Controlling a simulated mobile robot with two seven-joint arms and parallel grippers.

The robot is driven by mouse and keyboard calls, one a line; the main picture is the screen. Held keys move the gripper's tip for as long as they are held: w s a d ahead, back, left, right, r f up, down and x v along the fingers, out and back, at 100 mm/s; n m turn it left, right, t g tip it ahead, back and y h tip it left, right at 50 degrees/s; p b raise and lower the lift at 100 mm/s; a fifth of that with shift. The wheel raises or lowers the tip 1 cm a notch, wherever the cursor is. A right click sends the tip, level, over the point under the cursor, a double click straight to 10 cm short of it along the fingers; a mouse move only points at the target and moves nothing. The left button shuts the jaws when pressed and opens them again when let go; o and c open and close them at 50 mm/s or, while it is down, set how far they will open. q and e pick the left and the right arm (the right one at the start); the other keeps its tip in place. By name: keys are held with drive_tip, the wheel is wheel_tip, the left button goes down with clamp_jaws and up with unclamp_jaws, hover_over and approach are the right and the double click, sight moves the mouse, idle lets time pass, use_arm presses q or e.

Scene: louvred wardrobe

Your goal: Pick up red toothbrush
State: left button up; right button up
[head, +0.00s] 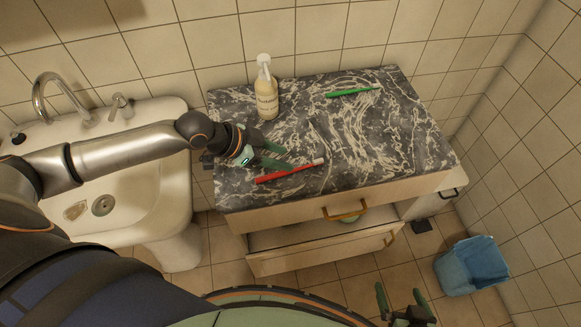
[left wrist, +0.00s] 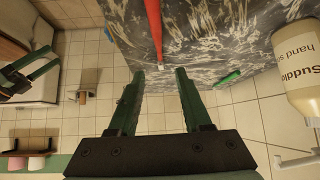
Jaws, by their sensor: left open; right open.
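The red toothbrush (head: 290,172) lies on the black-and-white marbled top of the cabinet, close to its front edge, with its white bristle end to the right. My left gripper (head: 287,157) is open and empty over the marbled top, just behind the toothbrush in the head view. In the left wrist view the red toothbrush (left wrist: 155,28) comes down from the top edge, and its white end shows between the open fingertips (left wrist: 160,74). No contact is clear. My right gripper (head: 399,291) is open and empty, low at the bottom of the head view, away from the cabinet.
A green toothbrush (head: 352,92) lies further back on the marbled top (head: 390,135). A soap bottle (head: 266,90) stands at the back left. A white sink (head: 120,195) is left of the cabinet. One drawer (head: 330,248) is pulled out. A blue bin (head: 470,266) stands right.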

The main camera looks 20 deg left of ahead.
sight(306, 164)
use_arm(q)
drive_tip(key=x, duration=0.2)
drive_tip(key=shift+w+d+f, duration=0.15)
drive_tip(key=shift+f, duration=0.05)
drive_tip(key=shift+d+r+x, duration=0.1)
drive_tip(key=shift+x, duration=1.2)
drive_tip(key=shift+d+r+x, duration=0.1)
drive_tip(key=shift+x, duration=1.2)
drive_tip(key=shift+w, duration=0.1)
clamp_jaws()
